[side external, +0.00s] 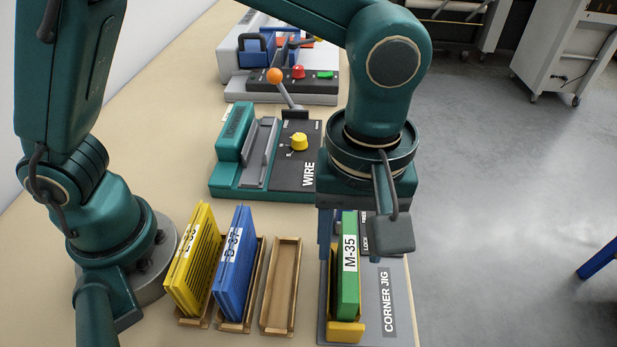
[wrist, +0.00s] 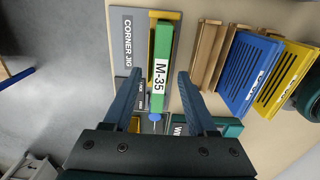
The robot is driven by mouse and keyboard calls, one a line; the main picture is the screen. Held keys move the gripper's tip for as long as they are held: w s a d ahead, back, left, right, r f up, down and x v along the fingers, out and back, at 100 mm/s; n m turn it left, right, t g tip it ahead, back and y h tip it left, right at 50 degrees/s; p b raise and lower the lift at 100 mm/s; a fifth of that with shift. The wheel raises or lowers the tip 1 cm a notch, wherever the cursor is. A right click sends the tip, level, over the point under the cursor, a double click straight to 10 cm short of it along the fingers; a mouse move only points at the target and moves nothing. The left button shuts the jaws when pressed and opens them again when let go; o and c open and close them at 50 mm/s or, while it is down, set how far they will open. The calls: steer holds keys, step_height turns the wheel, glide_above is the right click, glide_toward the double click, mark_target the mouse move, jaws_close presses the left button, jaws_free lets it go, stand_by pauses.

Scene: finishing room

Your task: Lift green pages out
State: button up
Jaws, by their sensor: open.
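The green pages (side external: 349,275), a thin block labelled M-35, stand upright in the grey corner jig (side external: 380,270), against a yellow piece (side external: 345,331) at the base. The green pages also show in the wrist view (wrist: 161,45), running lengthwise between my fingers. My gripper (wrist: 159,75) is open, with one blue finger on each side of the green pages and gaps visible there. In the side view, one blue finger reaches down left of their upper part; the other is mostly hidden by the wrist.
An empty wooden tray (side external: 281,285) stands left of the jig. Blue pages (side external: 235,263) and yellow pages (side external: 194,258) stand in trays further left. A wire fixture (side external: 266,155) with a yellow knob and orange-ended lever is behind. Another machine (side external: 285,60) stands farther back.

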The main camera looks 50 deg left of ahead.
steer(key=shift+f, duration=1.25)
jaws_close()
steer(key=shift+r, duration=0.15)
